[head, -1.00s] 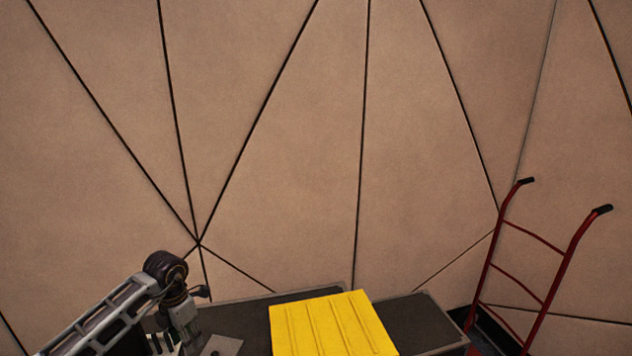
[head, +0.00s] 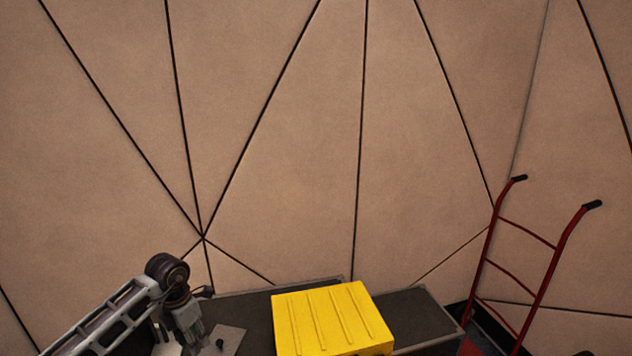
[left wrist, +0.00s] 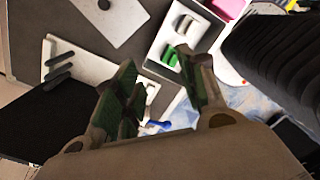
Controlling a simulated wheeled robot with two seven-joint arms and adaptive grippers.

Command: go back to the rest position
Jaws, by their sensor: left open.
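My left gripper (head: 203,346) is low at the left in the head view, over the dark table (head: 250,308), left of the yellow box. In the left wrist view my left gripper (left wrist: 157,68) has its two green-padded fingers apart, with nothing held between them. They hang above a white tray (left wrist: 158,52) with grey and green items; I cannot tell the height. My right gripper is not in view.
A red hand truck (head: 545,285) stands at the right. A tan panelled wall (head: 290,150) closes the back. In the left wrist view a pink item (left wrist: 226,8) lies beyond the tray.

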